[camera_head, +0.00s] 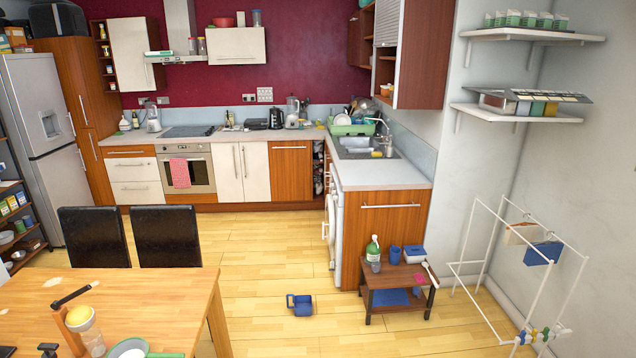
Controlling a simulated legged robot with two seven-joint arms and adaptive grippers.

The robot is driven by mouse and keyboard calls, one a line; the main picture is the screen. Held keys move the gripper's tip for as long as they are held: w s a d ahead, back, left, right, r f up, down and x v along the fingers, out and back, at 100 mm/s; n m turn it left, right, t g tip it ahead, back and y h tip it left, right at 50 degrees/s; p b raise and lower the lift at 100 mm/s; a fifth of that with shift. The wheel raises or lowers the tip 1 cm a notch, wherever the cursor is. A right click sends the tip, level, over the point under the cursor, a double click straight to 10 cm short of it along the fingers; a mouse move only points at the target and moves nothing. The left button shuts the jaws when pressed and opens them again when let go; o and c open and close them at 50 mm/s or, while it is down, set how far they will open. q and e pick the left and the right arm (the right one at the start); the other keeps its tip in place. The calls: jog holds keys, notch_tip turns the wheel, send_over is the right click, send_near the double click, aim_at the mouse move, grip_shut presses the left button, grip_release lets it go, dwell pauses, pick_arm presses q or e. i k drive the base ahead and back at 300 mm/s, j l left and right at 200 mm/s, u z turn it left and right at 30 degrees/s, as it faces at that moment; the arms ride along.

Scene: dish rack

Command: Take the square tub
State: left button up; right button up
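A small square tub (414,254), white with blue, sits on top of the low brown side table (400,273), near its back right corner. It looks upright, and its far sides are hidden. A blue cup (394,254) stands just left of it. A white-handled brush or similar long item (430,272) lies at the table's right edge, close to the tub. Neither of my grippers can be made out in the head view, and nothing is seen touching the tub.
A green-labelled bottle (373,247) stands at the side table's left. A blue object (299,305) lies on the floor. A white drying frame (520,270) stands at right, a wooden dining table (150,305) at front left.

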aim_at(303, 306)
jog(key=i, duration=2.15)
jog(key=i+z, duration=0.1)
jog(key=i, duration=0.65)
jog(key=i+j+z, duration=0.1)
jog(key=i, duration=0.6)
jog(key=i+j+z, duration=0.1)
jog(key=i, duration=0.6)
jog(key=j, duration=0.15)
